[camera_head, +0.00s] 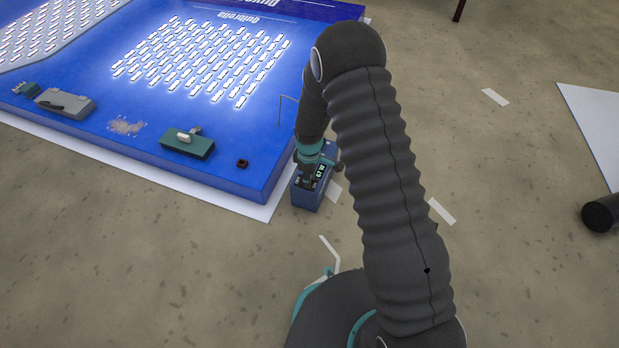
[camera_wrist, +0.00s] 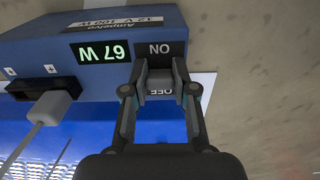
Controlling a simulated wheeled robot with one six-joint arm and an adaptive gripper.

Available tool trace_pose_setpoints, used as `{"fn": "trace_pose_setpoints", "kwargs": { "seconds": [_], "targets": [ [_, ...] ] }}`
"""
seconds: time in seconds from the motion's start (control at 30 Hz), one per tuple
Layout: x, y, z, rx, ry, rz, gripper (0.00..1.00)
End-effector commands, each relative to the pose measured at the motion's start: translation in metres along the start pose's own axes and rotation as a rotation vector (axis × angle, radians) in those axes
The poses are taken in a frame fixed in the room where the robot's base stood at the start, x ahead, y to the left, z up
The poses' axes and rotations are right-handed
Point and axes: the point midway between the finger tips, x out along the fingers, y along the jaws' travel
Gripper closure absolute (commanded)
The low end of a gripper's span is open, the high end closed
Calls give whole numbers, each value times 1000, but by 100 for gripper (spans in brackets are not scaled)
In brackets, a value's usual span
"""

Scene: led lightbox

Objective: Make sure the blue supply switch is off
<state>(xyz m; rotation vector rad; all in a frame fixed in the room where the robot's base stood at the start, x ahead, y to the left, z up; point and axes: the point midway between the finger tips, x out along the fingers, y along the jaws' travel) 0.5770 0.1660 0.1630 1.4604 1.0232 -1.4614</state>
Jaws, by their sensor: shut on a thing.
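The blue supply (camera_head: 308,195) is a small box on the floor beside the blue lightbox. In the wrist view the supply (camera_wrist: 45,50) fills the upper left, upside down, with a lit green display (camera_wrist: 100,52) that seems to read 67 W. Its grey switch (camera_wrist: 160,88) sits between an ON label (camera_wrist: 160,49) and a partly hidden OFF label. My gripper (camera_wrist: 160,72) is shut on the switch, one finger on each side. In the head view my gripper (camera_head: 309,178) is at the top of the supply, mostly hidden by my arm. The switch's exact position is partly covered.
The blue lightbox (camera_head: 225,170) has lit rows of LEDs. A green-based device (camera_head: 187,143) and a grey device (camera_head: 65,102) lie on it. A grey plug (camera_wrist: 48,107) with a cable sits in the supply's socket. The floor at right is mostly clear, with a dark cylinder (camera_head: 600,216).

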Motion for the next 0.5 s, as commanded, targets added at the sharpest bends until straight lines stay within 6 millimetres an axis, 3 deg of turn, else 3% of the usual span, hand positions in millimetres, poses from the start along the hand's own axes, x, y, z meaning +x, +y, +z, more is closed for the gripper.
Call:
{"fn": "trace_pose_setpoints", "kwargs": {
  "seconds": [0.5],
  "targets": [
    [-2,0,-7,-4,-168,2,100]
  ]
}}
